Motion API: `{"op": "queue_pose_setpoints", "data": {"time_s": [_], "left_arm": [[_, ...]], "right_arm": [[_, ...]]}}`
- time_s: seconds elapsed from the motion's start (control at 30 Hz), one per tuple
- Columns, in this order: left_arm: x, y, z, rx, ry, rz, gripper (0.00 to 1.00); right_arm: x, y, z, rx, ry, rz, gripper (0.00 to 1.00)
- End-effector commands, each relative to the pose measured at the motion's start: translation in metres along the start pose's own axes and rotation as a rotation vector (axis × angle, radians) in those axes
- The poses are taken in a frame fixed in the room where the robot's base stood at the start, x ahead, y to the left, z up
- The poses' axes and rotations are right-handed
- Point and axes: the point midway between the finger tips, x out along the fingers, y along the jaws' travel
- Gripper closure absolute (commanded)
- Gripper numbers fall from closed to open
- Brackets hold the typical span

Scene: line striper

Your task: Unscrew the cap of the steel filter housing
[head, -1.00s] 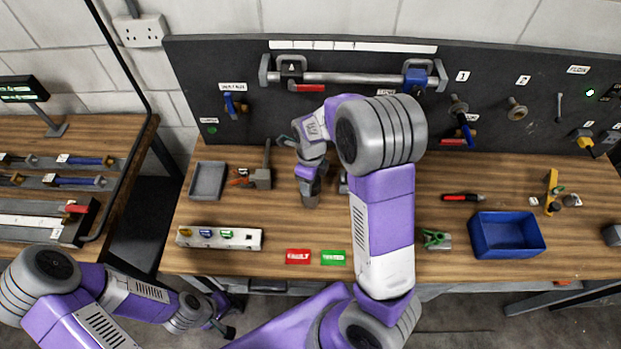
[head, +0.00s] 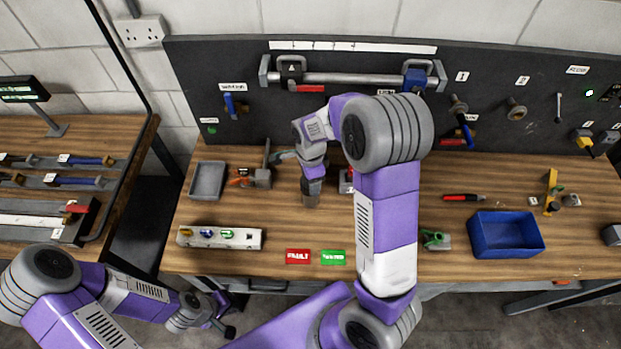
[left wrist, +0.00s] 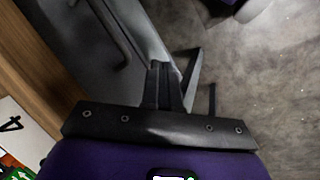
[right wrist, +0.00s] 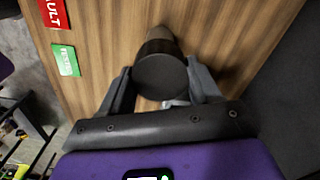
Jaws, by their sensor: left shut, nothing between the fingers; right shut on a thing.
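The steel filter housing (head: 311,200) shows as a short grey-brown cylinder below my right gripper (head: 312,180), over the bench left of centre. In the right wrist view, the dark round cap (right wrist: 161,78) sits between the fingers of my right gripper (right wrist: 162,88), which is shut on it. A paler part of the housing (right wrist: 161,34) shows just beyond the cap. The threads between cap and housing are hidden. My left gripper (head: 222,318) is shut and empty, low in front of the bench. In the left wrist view its fingers (left wrist: 160,75) are together over the floor.
A grey tray (head: 208,180) and a small vice-like fixture (head: 262,178) stand left of the housing. Red (head: 297,256) and green (head: 333,257) labels lie in front. A blue bin (head: 506,235) is at right. A black panel (head: 215,75) rises behind. My right arm hides the middle bench.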

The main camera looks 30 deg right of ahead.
Motion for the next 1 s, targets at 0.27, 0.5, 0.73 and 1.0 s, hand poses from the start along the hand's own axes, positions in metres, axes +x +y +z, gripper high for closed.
{"op": "queue_pose_setpoints", "data": {"time_s": [0.27,0.5,0.73,1.0], "left_arm": [[0.0,0.0,0.0,0.0,0.0,0.0,1.0],[0.0005,-0.0002,0.0,0.0,0.0,0.0,1.0],[0.0011,-0.0004,0.0,0.0,0.0,0.0,1.0],[0.001,-0.0004,0.0,0.0,0.0,0.0,1.0]], "right_arm": [[-0.0003,-0.0004,-0.0004,-0.018,0.0,-0.001,0.74],[-0.0003,-0.0004,-0.0004,-0.203,-0.001,-0.002,0.74],[-0.0006,-0.0005,-0.0005,-0.409,0.0,-0.002,0.74],[-0.0008,-0.0006,-0.0004,-0.419,0.0,-0.002,0.74]]}}
